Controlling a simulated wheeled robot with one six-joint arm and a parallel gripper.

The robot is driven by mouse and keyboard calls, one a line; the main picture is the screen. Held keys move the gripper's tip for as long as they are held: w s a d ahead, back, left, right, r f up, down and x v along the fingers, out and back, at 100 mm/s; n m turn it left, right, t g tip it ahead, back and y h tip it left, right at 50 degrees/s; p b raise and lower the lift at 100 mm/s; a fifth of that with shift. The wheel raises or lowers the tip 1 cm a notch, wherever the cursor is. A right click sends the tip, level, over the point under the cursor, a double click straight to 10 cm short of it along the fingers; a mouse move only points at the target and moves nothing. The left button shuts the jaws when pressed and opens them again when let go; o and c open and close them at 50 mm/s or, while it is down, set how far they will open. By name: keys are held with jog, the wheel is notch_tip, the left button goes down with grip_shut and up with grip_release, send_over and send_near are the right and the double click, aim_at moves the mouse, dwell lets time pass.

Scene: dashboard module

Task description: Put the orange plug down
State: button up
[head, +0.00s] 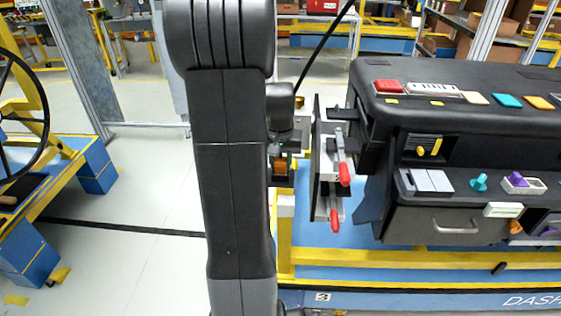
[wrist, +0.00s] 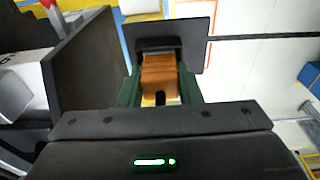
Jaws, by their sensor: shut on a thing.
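The orange plug (wrist: 160,75) is between the green fingers of my gripper (wrist: 160,88) in the wrist view. My gripper is shut on it. A dark square plate (wrist: 196,40) is right beyond the plug; I cannot tell whether they touch. In the head view a small part of the orange plug (head: 280,168) shows just right of my large dark arm, beside the left end of the dashboard module (head: 455,120). My arm hides most of my gripper there.
Two toggle clamps with red handles (head: 344,174) stand on a grey plate close right of the plug. The dashboard carries coloured buttons, knobs and a drawer (head: 445,228). A yellow-framed blue cart (head: 400,280) is below. Pale floor (head: 150,200) lies open to the left.

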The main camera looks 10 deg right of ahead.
jog(key=shift+f, duration=0.15)
jog(key=o, duration=1.1)
jog(key=shift+r, duration=0.7)
jog(key=r, duration=0.3)
jog(key=s+r, duration=0.1)
jog(key=r, duration=0.7)
jog(key=shift+s+a, duration=0.2)
jog(key=shift+f, duration=0.15)
